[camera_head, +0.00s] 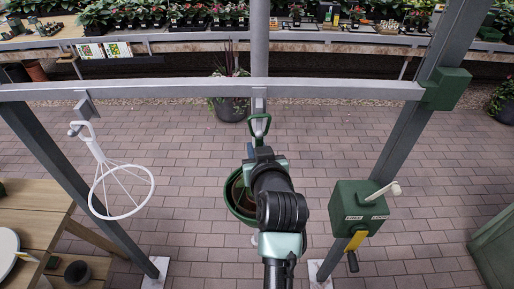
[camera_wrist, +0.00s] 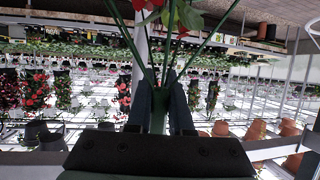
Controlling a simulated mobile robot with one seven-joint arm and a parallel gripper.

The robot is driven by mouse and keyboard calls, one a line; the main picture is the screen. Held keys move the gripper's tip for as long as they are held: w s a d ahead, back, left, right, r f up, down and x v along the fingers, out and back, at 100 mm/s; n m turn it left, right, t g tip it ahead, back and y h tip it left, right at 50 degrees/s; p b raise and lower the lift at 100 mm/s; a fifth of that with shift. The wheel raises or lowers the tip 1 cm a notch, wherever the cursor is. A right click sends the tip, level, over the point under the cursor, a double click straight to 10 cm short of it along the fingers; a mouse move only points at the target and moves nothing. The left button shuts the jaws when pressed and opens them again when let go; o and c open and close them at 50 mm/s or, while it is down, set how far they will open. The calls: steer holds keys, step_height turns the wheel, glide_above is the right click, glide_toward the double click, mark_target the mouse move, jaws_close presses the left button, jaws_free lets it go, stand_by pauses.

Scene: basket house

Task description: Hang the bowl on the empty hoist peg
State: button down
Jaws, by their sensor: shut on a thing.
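The green bowl (camera_head: 233,203) hangs below my gripper in the head view, largely covered by my arm. Its hanger ends in a green loop (camera_head: 260,124) at the top. My gripper (camera_head: 262,150) is shut on the hanger just under this loop. In the wrist view, the dark fingers (camera_wrist: 160,105) close around the green hanger stem, with green wires (camera_wrist: 128,35) spreading from it and red flowers (camera_wrist: 185,17) between them. The middle peg (camera_head: 259,103) on the crossbar is right behind the loop; I cannot tell whether they touch. The left peg (camera_head: 84,107) carries a white wire hoop (camera_head: 121,213).
The grey crossbar (camera_head: 180,91) runs between two slanted posts. A wooden table (camera_head: 30,205) stands at left. A potted plant (camera_head: 230,108) stands behind the bar. Paving is otherwise mostly clear.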

stand_by(0.3)
steer(key=shift+w+f+b, duration=0.1)
steer(key=shift+f+b, duration=0.45)
steer(key=c, duration=0.8)
jaws_free()
steer(key=shift+o, duration=0.3)
steer(key=shift+f, duration=0.15)
steer(key=b+v, duration=0.4)
steer(key=v, duration=0.9)
